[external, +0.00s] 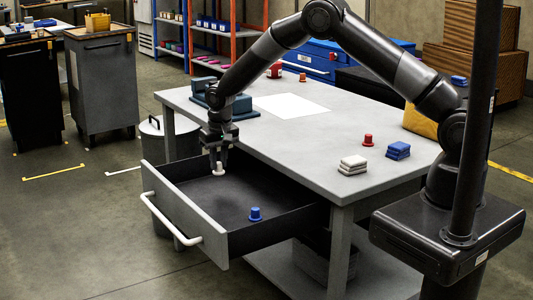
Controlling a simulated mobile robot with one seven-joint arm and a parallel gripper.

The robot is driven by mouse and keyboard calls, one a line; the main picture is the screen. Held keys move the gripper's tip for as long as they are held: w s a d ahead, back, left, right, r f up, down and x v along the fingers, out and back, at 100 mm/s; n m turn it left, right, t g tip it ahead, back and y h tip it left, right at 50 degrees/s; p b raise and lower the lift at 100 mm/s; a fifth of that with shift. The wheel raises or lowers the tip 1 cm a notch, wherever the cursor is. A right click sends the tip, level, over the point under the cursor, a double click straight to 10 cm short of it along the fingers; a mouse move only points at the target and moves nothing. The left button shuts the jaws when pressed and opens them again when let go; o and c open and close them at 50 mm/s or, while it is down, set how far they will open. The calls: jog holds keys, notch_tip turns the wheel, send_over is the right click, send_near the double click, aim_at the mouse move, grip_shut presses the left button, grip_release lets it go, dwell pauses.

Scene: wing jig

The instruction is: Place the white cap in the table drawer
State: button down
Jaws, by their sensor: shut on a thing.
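The table drawer (187,213) is pulled out from the front of the grey table, with a white bar handle on its front. My gripper (217,168) points down over the drawer, toward its far end. It is shut on the white cap (218,172), which sits at the fingertips. I cannot tell whether the cap touches the drawer floor or hangs above it. A blue cap (255,215) stands in the drawer, nearer the right end, apart from my gripper.
On the table (300,143) are a red cap (367,140), a blue stack (398,150), a white stack (352,165), a white sheet (290,106) and a dark blue fixture (238,108). A lidded bin (158,128) stands behind the drawer. The drawer's middle is clear.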

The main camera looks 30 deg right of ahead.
aim_at(220, 171)
jog(key=shift+f, duration=3.15)
jog(key=shift+f, duration=0.2)
jog(key=c, duration=1.3)
grip_release()
jog(key=shift+o, duration=0.2)
jog(key=shift+r, duration=0.1)
